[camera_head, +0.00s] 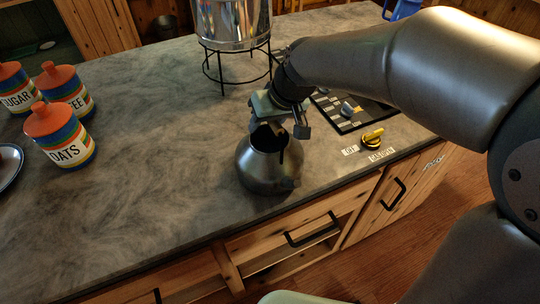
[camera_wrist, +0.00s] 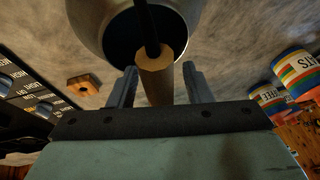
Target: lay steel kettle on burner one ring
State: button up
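The steel kettle (camera_head: 262,172) stands upright on the stone counter near its front edge. Its dark opening and wooden handle grip (camera_wrist: 155,75) show in the wrist view. My gripper (camera_head: 282,130) is over the kettle from above; in the wrist view its two fingers (camera_wrist: 158,88) are apart, one on each side of the wooden grip. A gap shows on the right side of the grip, so the fingers do not look closed on it. I cannot make out the burner one ring; my arm covers part of the counter on the right.
A black panel with switches (camera_head: 345,124) lies right of the kettle, beside a yellow gas valve (camera_head: 373,138). A steel container (camera_head: 232,25) stands on a wire stand behind. Orange-lidded canisters (camera_head: 67,150) are at left. The counter's left middle is clear; drawers with black handles (camera_head: 312,232) lie below.

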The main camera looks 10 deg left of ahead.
grip_shut()
jog(key=shift+r, duration=0.1)
dwell(1.2)
